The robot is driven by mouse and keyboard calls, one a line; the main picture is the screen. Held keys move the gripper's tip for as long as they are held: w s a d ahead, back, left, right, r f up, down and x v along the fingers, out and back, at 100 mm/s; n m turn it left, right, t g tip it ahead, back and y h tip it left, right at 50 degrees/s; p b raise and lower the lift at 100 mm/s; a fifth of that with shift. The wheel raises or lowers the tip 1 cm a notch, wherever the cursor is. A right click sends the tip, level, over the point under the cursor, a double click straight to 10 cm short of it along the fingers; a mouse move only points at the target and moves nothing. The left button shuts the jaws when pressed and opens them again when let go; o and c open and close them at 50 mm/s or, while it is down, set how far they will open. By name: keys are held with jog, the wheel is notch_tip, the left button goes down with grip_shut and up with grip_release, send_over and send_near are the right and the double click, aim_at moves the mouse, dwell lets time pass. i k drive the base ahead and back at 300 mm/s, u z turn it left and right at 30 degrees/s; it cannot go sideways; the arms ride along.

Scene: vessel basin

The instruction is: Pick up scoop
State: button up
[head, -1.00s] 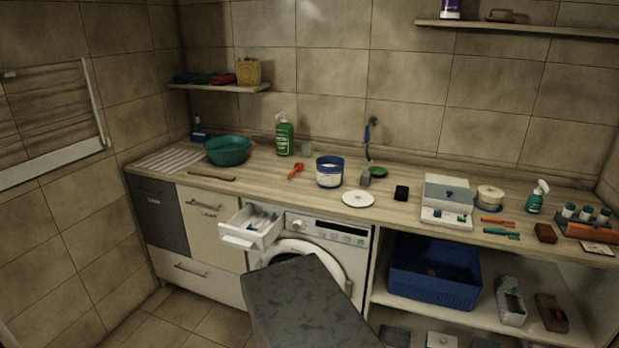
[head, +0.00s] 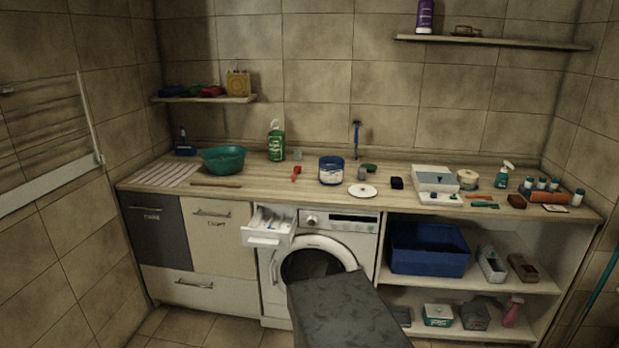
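A small red scoop (head: 296,173) lies on the wooden worktop (head: 250,187), between the green spray bottle and the blue-and-white tub (head: 331,170). Its handle points toward the back and its wider end toward the front. It is small in the head view, so its fine shape is hard to tell. Nothing covers it. The tub stands upright just right of it, apart from it. My gripper is not in view.
A teal basin (head: 223,159) and wooden stick (head: 216,184) are left of the scoop; a white lid (head: 362,191) is at right. The washing machine's detergent drawer (head: 269,227) is pulled out below. A dark patterned board (head: 345,315) stands in front. Floor shows at lower left.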

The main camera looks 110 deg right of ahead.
aim_at(296, 174)
jog(key=z, duration=0.4)
jog(key=i, duration=0.8)
jog(key=z, duration=0.75)
jog(key=i, duration=0.6)
jog(key=z, duration=0.7)
jog(key=i, duration=0.5)
jog(key=z, duration=0.8)
jog(key=i, duration=0.6)
jog(key=z, duration=0.7)
jog(key=i, duration=0.75)
jog(key=z, duration=0.35)
